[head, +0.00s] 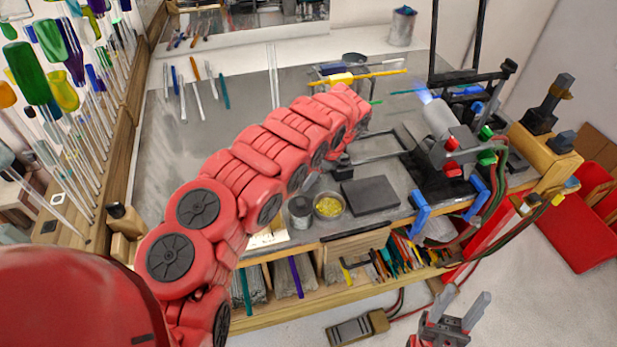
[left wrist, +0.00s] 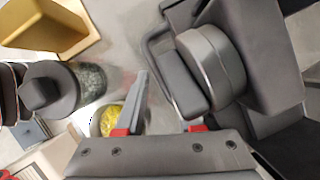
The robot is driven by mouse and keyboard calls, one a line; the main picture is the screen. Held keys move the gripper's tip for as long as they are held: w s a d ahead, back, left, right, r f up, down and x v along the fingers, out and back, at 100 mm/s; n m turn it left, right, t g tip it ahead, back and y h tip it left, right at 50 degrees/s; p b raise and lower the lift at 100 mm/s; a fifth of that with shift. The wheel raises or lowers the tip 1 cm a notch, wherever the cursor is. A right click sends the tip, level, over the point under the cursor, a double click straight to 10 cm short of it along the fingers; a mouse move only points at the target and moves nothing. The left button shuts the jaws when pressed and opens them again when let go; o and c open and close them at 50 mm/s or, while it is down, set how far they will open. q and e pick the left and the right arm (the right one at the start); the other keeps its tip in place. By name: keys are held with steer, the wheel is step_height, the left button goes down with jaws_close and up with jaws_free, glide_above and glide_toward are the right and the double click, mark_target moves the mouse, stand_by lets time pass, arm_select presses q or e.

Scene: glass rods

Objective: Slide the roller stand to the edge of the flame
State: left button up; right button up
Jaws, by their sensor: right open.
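The burner (head: 437,118) stands at the right of the bench, its blue flame (head: 423,94) pointing up and left. A dark, low framed piece (head: 382,155), which I take for the roller stand but cannot be sure, lies left of the burner. In the left wrist view a dark rounded block (left wrist: 180,85) is close ahead. My left gripper (left wrist: 165,100) has one finger beside this block; the other is mostly hidden behind it, so the grip is unclear. My right gripper (head: 459,304) is open and empty in front of the bench.
A bowl of yellow bits (head: 328,207), a jar (head: 300,210) and a dark plate (head: 370,195) lie near the front edge. Blue clamps (head: 420,214) and hoses crowd the right edge.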

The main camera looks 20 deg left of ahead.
arm_select(q)
jaws_close()
stand_by(1.1)
